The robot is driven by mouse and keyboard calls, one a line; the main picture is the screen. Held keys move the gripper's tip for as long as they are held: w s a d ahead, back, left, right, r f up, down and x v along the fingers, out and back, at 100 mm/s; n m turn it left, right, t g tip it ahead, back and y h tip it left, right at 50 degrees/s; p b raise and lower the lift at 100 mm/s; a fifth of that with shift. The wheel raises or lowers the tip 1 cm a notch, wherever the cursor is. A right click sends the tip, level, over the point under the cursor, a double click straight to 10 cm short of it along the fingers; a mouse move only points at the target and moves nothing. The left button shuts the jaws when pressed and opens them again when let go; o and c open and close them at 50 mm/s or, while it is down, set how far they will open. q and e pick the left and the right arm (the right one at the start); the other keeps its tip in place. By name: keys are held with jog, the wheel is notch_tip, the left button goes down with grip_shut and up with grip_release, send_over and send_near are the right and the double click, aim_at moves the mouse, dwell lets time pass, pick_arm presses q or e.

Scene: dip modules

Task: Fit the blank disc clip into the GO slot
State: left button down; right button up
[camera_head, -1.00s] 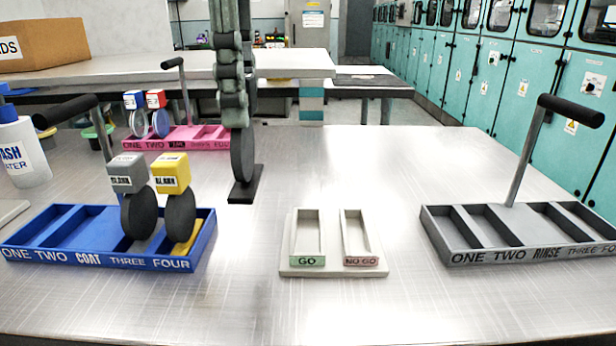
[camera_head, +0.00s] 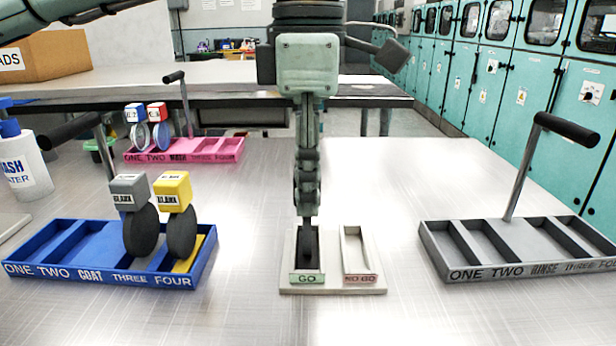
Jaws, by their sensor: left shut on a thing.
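The pale gauge block (camera_head: 332,289) lies on the metal table with two slots, GO with a green label (camera_head: 307,278) on the left and NO GO with a pink label (camera_head: 360,278) on the right. My left gripper (camera_head: 307,205) points straight down over the GO slot and is shut on the blank disc clip (camera_head: 307,243). The clip is dark and seen edge-on, its upper part hidden by the fingers. Its dark foot fills the view of the GO slot; I cannot tell whether it is fully seated. The NO GO slot is empty. My right gripper is not in view.
A blue rack (camera_head: 90,277) with a grey-topped clip (camera_head: 139,230) and a yellow-topped clip (camera_head: 181,232) stands left. A grey rack (camera_head: 520,270) with a tall handle is right. A pink rack (camera_head: 185,157) and a wash bottle (camera_head: 22,160) are farther back.

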pick_arm(q)
jog(key=shift+f, duration=0.1)
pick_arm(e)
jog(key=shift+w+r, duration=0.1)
pick_arm(q)
jog(key=c, duration=1.2)
grip_release()
jog(key=shift+o, duration=0.2)
jog(key=shift+r, duration=0.65)
notch_tip(320, 180, up, 6)
jog(key=shift+f, duration=0.2)
notch_tip(320, 180, up, 4)
jog(key=shift+r, duration=0.65)
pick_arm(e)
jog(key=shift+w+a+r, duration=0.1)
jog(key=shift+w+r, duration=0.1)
